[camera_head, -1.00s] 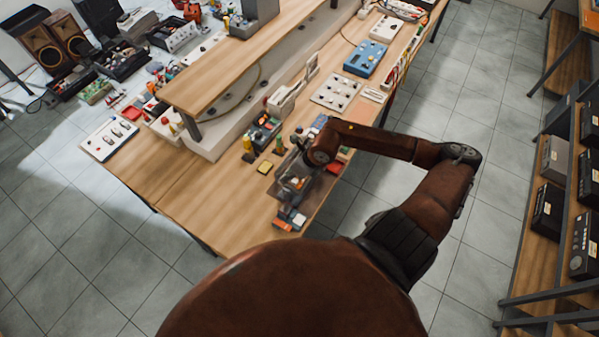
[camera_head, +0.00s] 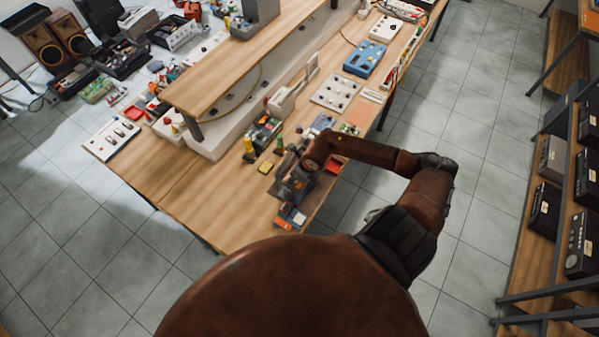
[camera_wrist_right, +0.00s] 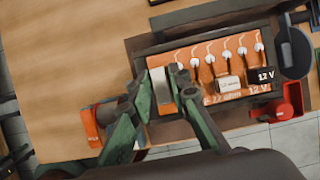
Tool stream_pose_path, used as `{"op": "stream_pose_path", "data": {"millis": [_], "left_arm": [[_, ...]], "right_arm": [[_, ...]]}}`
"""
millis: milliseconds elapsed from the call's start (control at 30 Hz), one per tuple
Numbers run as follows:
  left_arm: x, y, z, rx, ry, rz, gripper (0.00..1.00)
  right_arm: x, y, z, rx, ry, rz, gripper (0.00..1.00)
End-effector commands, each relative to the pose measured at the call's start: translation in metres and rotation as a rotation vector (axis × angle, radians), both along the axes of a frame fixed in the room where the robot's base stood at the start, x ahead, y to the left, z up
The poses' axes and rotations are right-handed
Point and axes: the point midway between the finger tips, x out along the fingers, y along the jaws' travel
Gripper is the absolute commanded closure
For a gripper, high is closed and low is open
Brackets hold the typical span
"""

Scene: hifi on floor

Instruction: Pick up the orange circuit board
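The orange circuit board (camera_wrist_right: 200,75) lies in a dark tray (camera_wrist_right: 270,22) in the right wrist view. It carries several white round parts with wires, a white block and a black "12 V" block. My right gripper (camera_wrist_right: 161,82) is at the board's left end, its green fingers on either side of a grey block (camera_wrist_right: 161,90). The fingers are apart, but I cannot tell whether they press on the block. In the head view my right gripper (camera_head: 294,185) is over the tray at the bench's near end and hides most of the board. My left gripper is not in view.
A small orange part (camera_wrist_right: 91,127) lies left of the tray, and a red bin (camera_wrist_right: 288,103) is at its right. A yellow block (camera_head: 266,167) and other electronics stand nearby on the wooden bench (camera_head: 205,205). The bench's near-left surface is clear.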

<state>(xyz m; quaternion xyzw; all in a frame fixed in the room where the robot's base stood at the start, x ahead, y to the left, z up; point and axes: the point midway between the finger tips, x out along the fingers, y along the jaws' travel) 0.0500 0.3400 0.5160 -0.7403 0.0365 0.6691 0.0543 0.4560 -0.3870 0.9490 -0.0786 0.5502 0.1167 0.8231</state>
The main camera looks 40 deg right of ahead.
Motion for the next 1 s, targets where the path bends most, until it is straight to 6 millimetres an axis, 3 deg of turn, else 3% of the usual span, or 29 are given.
{"op": "stream_pose_path", "data": {"millis": [67, 333, 767, 1000], "left_arm": [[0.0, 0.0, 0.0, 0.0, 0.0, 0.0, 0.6], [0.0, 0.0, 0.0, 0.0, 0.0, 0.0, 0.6], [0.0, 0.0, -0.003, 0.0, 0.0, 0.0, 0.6], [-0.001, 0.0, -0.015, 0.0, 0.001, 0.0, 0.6]], "right_arm": [[0.0, 0.0, 0.0, 0.0, 0.0, 0.0, 0.83], [0.0, 0.0, 0.0, 0.001, 0.0, -0.001, 1.0], [0.0, 0.0, 0.004, 0.001, -0.001, 0.0, 1.0], [0.001, -0.001, 0.025, -0.001, -0.003, 0.001, 1.0]]}}
